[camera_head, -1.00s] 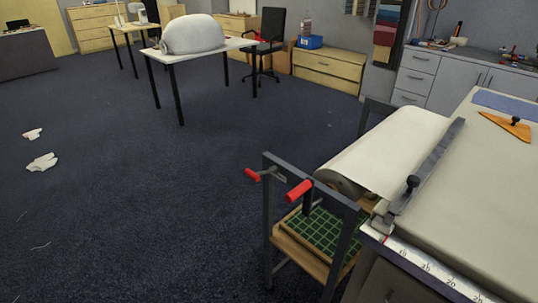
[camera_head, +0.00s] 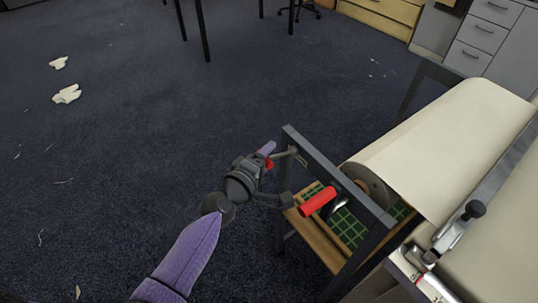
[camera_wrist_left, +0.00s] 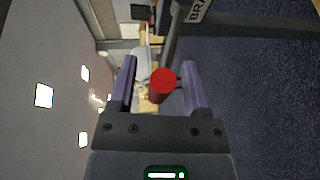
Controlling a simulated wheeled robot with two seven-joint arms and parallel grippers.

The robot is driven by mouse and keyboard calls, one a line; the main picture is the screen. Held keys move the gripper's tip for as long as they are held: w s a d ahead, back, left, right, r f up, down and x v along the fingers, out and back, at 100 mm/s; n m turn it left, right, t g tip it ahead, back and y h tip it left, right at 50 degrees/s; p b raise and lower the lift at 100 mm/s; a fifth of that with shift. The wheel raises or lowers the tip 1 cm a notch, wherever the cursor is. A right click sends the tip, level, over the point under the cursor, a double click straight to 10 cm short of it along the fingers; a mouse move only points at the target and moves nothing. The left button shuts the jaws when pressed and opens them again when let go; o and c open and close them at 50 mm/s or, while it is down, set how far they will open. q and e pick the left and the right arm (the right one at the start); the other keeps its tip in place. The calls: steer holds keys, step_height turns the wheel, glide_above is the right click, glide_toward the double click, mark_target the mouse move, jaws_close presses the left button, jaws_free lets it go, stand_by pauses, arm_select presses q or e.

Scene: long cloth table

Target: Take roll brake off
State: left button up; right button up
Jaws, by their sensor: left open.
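The roll brake is a short lever with a red grip (camera_head: 269,164) on the outside of the dark roll stand (camera_head: 335,165). My left gripper (camera_head: 267,168) is at this lever and covers most of the red grip in the head view. In the left wrist view the red grip (camera_wrist_left: 162,83) lies end-on between the two purple fingers (camera_wrist_left: 158,75), which are open with a gap on each side. The letters "BRA" show on the stand's bar (camera_wrist_left: 197,11). My right gripper is out of view.
The roll of pale cloth (camera_head: 445,140) runs from the stand onto the table (camera_head: 505,220). A wooden shelf with a green grid mat (camera_head: 345,228) is under it. A clamp with a dark knob (camera_head: 474,210) is at the table's edge. The floor to the left is open, with white scraps (camera_head: 67,94).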

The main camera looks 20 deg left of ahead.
arm_select(q)
steer(key=shift+w+d, duration=0.1)
steer(key=shift+w, duration=0.25)
jaws_close()
stand_by(0.8)
stand_by(0.4)
